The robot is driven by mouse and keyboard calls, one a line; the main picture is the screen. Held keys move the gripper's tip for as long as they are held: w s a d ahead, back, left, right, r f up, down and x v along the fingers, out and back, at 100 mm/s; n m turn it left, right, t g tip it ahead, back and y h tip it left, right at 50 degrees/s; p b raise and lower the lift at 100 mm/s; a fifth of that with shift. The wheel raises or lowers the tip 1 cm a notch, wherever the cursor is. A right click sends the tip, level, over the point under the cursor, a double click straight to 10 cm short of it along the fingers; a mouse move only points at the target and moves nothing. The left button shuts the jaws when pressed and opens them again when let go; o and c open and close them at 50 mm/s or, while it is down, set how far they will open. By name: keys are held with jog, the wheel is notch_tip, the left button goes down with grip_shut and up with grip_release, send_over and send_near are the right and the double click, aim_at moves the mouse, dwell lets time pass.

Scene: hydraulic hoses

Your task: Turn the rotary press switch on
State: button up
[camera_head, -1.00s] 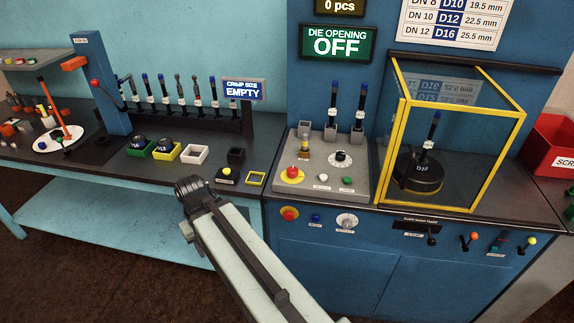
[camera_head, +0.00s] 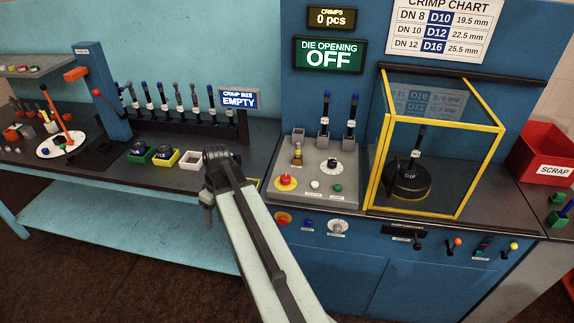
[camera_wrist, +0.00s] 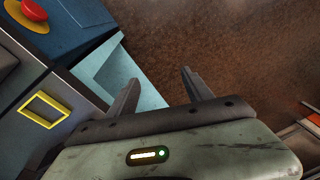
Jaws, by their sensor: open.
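A round pale rotary knob (camera_head: 338,227) sits on the blue press front, right of a blue button. A black rotary dial with a white plate (camera_head: 334,167) sits on the grey console above. I cannot tell from the pictures which is the press switch. The die opening display (camera_head: 330,55) reads OFF. My gripper (camera_head: 208,216) hangs down at the end of my arm, left of the press front and apart from both knobs. In the wrist view my gripper (camera_wrist: 158,88) has its two fingers spread with nothing between them. Neither knob shows there.
A red button (camera_head: 282,219) is on the press front, left of the knob; it also shows in the wrist view (camera_wrist: 34,10). A yellow-framed glass guard (camera_head: 443,126) stands right of the console. Several levers (camera_head: 457,242) stick out below it. The floor before the press is free.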

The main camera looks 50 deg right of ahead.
jog(key=s+d+r+n+t+p, duration=0.15)
jog(key=d+r, duration=0.25)
jog(key=d, duration=0.5)
jog(key=s+d+r+p, duration=0.1)
jog(key=d+r+p, duration=0.2)
jog(key=d, duration=0.5)
jog(key=n+t+p, duration=0.2)
send_near(287, 177)
jog(key=shift+g+y, duration=0.25)
jog(key=shift+y, duration=0.15)
jog(key=b+x, duration=0.2)
jog(key=x, duration=0.1)
jog(key=b+x, duration=0.5)
jog(key=x, duration=0.1)
jog(key=shift+w+d, duration=0.25)
jog(key=shift+d, duration=0.05)
jog(key=shift+r, duration=0.15)
